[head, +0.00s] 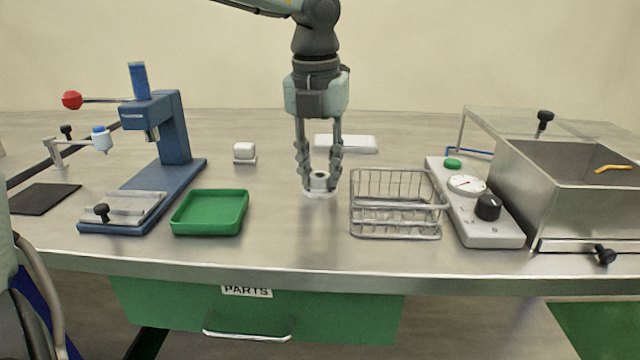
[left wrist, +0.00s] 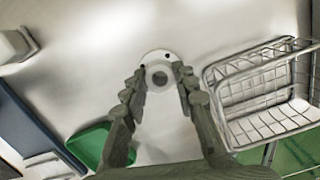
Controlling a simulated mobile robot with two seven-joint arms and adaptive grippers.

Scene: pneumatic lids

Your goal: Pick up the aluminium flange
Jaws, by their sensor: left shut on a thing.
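The aluminium flange (head: 319,188) is a pale round piece with a wide base and a raised hub, in the middle of the bench in the head view. In the left wrist view the flange (left wrist: 158,70) shows its bored hub and holes in its rim. My left gripper (head: 319,176) points straight down and its fingers are closed on the hub from both sides. The flange is upright and at or very near the bench top; I cannot tell whether it touches. My right gripper is not in view.
A wire basket (head: 395,232) stands close to the right of the flange. A green tray (head: 210,232) and a blue press (head: 176,130) are to the left. A white block (head: 244,150) and a white slab (head: 346,143) lie behind. A control box (head: 495,236) and a metal tank (head: 560,200) stand right.

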